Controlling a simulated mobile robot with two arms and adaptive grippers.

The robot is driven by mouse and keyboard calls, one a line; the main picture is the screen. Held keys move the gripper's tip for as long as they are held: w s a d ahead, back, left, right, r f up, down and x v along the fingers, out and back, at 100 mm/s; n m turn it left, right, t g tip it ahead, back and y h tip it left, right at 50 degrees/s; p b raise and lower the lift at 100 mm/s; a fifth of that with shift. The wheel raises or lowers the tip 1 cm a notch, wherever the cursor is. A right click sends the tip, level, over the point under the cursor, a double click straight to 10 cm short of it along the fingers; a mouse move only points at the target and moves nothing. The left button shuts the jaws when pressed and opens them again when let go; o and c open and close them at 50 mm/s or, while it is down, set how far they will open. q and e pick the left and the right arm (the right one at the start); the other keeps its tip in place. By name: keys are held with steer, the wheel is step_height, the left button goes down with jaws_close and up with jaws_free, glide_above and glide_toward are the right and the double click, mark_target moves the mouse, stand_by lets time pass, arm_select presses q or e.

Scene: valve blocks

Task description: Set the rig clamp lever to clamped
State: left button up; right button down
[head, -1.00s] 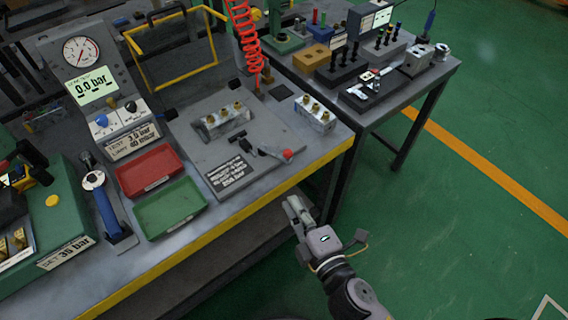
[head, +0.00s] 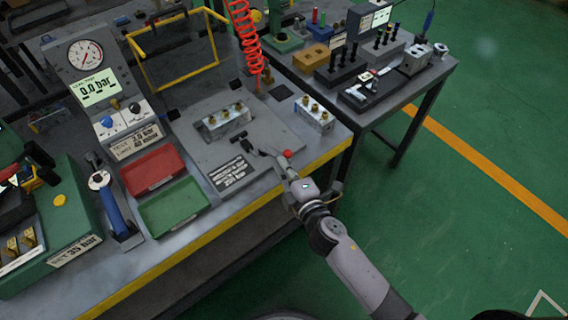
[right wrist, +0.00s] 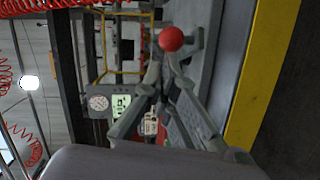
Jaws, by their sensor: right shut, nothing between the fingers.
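The rig is a grey plate (head: 197,150) on the bench, with a metal valve block (head: 225,121) with brass fittings seated on it. Its clamp lever ends in a red knob (head: 287,153) near the bench's front edge; a black clamp part (head: 240,143) sits beside it. In the right wrist view the red knob (right wrist: 171,39) is just beyond my fingertips. My right gripper (head: 281,164) is shut and empty, right at the lever by the knob; I cannot tell whether it touches. It hides part of the lever. My left gripper is not in view.
A second valve block (head: 315,114) stands right of the rig. A red tray (head: 152,170) and a green tray (head: 173,207) lie to the left, with a gauge panel (head: 84,56) behind. A coiled red hose (head: 246,38) hangs behind the rig. The floor at right is clear.

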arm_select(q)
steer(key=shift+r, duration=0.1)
arm_select(e)
steer(key=shift+d, duration=0.1)
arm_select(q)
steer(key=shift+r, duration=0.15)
arm_select(e)
steer(key=shift+w+d+n+y, duration=0.2)
steer(key=shift+n+y, duration=0.2)
